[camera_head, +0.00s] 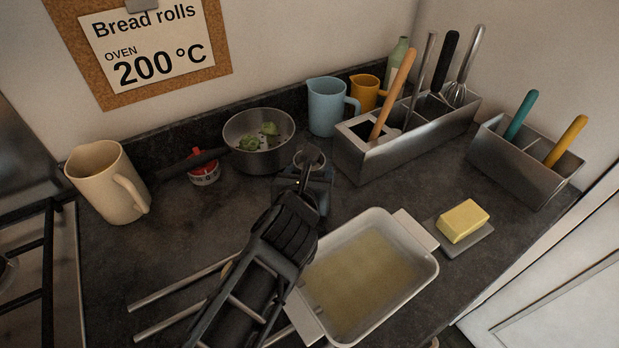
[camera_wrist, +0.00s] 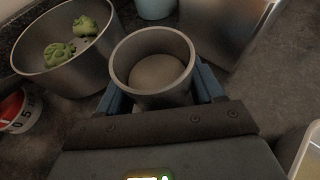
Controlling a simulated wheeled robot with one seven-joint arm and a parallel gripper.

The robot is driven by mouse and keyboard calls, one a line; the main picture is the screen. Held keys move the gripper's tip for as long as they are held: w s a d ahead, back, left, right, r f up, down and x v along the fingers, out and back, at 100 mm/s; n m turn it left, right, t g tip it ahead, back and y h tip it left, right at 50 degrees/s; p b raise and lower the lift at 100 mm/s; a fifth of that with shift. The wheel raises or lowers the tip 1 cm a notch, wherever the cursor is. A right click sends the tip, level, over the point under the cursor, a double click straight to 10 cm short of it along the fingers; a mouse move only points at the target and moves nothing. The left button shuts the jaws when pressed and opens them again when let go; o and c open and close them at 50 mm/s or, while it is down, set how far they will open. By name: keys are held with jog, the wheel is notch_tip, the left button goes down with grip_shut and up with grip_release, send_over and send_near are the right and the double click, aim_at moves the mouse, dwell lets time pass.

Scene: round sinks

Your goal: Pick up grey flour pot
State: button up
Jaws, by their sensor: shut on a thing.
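The grey flour pot (camera_wrist: 154,62) is a small round open pot with pale flour in it, upright in the wrist view. My gripper (camera_wrist: 160,98) has a blue finger on each side of it and is shut on it. In the head view the pot (camera_head: 310,158) is mostly hidden behind my gripper (camera_head: 306,178), with only its rim showing. I cannot tell whether its base touches the counter.
A utensil box (camera_head: 395,155) is at right and a blue jug (camera_head: 325,112) behind. A white baking dish (camera_head: 418,238) lies in front, near butter (camera_head: 462,222). A red timer (camera_head: 204,176) sits left.

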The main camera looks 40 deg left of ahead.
jog(key=shift+r, duration=0.2)
jog(key=shift+r+b, duration=0.35)
jog(key=shift+r, duration=1)
jog(key=w+d+r+b, duration=0.1)
jog(key=d+r, duration=0.7)
jog(key=d, duration=0.3)
jog(key=shift+d, duration=0.25)
jog(key=shift+d+f, duration=0.1)
